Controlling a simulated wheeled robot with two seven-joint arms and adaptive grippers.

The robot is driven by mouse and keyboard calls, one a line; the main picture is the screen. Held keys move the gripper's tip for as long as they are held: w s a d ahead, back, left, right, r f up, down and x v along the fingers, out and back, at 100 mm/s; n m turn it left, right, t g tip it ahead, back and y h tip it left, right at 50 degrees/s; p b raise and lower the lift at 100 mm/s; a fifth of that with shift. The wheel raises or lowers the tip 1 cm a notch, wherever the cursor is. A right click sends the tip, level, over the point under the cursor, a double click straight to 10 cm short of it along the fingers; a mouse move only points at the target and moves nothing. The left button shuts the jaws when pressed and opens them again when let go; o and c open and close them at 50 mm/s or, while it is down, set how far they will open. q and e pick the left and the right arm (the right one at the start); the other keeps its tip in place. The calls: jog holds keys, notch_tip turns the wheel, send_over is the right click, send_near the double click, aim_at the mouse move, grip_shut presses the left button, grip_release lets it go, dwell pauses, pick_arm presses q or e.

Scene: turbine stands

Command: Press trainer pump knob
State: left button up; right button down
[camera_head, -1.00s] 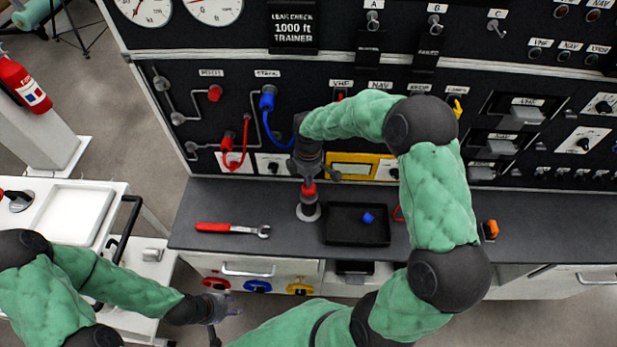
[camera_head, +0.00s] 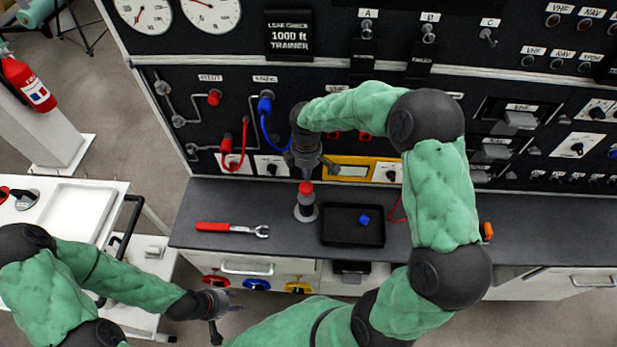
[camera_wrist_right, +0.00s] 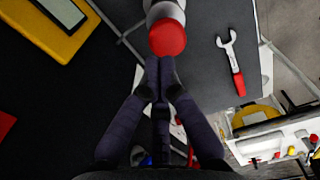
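The trainer pump (camera_head: 305,211) stands upright on the dark worktop, with a red knob (camera_head: 306,188) on top. My right gripper (camera_head: 306,174) points down just above the knob. In the right wrist view the red knob (camera_wrist_right: 168,38) lies right at the tips of my right gripper (camera_wrist_right: 160,62). Its fingers are closed together with nothing between them. I cannot tell whether the tips touch the knob. My left gripper (camera_head: 231,312) hangs in front of the drawers, away from the pump, with its fingers spread and empty.
A red-handled wrench (camera_head: 232,228) lies left of the pump. A black tray (camera_head: 353,238) holding a blue piece (camera_head: 364,219) sits close on its right. The instrument panel with red and blue hoses (camera_head: 264,120) rises behind. A white cart (camera_head: 72,216) stands at left.

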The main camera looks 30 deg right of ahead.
aim_at(307, 184)
notch_tip(307, 184, up, 8)
jog(key=shift+a+f+p, duration=0.15)
jog(key=shift+f+p, duration=0.05)
jog(key=shift+p, duration=0.25)
dwell(1.2)
notch_tip(307, 184, up, 3)
jog(key=shift+r+p, duration=0.2)
jog(key=shift+p, duration=0.5)
notch_tip(307, 184, down, 14)
jog(key=shift+b, duration=0.9)
